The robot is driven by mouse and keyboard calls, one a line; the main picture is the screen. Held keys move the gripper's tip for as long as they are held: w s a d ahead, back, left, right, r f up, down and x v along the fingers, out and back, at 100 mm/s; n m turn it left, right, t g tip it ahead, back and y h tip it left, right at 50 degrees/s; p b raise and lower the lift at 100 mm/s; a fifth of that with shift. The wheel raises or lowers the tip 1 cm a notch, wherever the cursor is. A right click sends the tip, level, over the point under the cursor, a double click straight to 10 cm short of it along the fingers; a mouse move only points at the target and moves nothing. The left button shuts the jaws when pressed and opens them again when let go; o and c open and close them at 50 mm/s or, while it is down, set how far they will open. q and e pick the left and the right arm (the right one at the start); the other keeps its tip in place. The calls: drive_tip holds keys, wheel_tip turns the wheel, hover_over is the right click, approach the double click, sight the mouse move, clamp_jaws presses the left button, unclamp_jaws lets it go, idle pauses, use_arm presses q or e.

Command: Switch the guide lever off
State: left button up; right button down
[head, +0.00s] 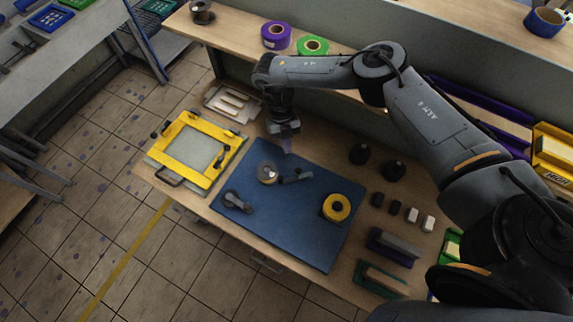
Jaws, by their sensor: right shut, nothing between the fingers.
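A blue board (300,225) lies on the wooden table. On it are a small grey lever (297,177) beside a round knob (267,173), and a second dark grey lever-like fitting (235,201) near the board's left edge. Which of these is the guide lever is not clear, and their on or off position is too small to read. My right gripper (287,150) points down at the board's far edge, just beyond the small lever. It is shut and empty, apart from the lever as far as I can tell. My left gripper is out of view.
A yellow frame (181,134) with dark handles sits left of the board. A yellow roll (336,208) sits on the board's right side. Dark knobs and small blocks (396,207) stand further right. Purple tape (276,35) and green tape (313,46) lie on the back shelf.

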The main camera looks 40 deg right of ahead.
drive_tip(key=shift+b+x, duration=1.25)
drive_tip(key=shift+x, duration=3.85)
